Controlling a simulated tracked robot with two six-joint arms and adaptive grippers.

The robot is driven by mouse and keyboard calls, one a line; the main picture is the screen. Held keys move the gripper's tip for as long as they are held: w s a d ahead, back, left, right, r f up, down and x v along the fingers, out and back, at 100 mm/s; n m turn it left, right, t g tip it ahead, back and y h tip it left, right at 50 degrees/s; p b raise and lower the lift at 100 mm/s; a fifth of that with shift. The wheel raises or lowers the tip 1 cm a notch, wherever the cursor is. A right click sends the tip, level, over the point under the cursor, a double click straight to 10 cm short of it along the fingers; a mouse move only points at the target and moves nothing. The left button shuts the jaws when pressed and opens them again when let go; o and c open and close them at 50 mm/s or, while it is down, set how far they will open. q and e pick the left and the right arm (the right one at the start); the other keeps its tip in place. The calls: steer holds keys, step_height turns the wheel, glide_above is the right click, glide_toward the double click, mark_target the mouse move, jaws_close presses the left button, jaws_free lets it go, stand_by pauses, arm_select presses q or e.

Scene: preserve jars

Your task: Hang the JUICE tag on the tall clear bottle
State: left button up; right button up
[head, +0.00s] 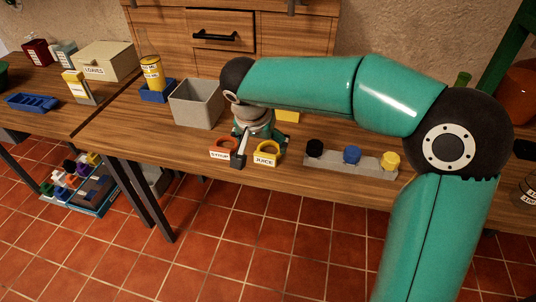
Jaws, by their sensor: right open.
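The yellow JUICE tag (266,154), a ring with a white label, is at the front edge of the wooden bench in the head view. My right gripper (257,142) points down just behind it and is open; my wrist hides part of it. I cannot tell whether a finger touches the tag. The orange SYRUP tag (223,149) is just left of the JUICE tag, with a dark grey piece between them. My left gripper is out of view.
A grey rack (350,160) with black, blue and yellow lids lies right of the tags. A wooden drawer cabinet (222,52) stands behind.

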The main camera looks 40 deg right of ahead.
mark_target(264, 156)
steer(key=shift+a+x, duration=0.1)
steer(key=shift+x, duration=1.75)
steer(key=shift+a+x, duration=0.15)
steer(key=shift+x, duration=1.75)
steer(key=shift+s, duration=0.1)
steer(key=c, duration=1.2)
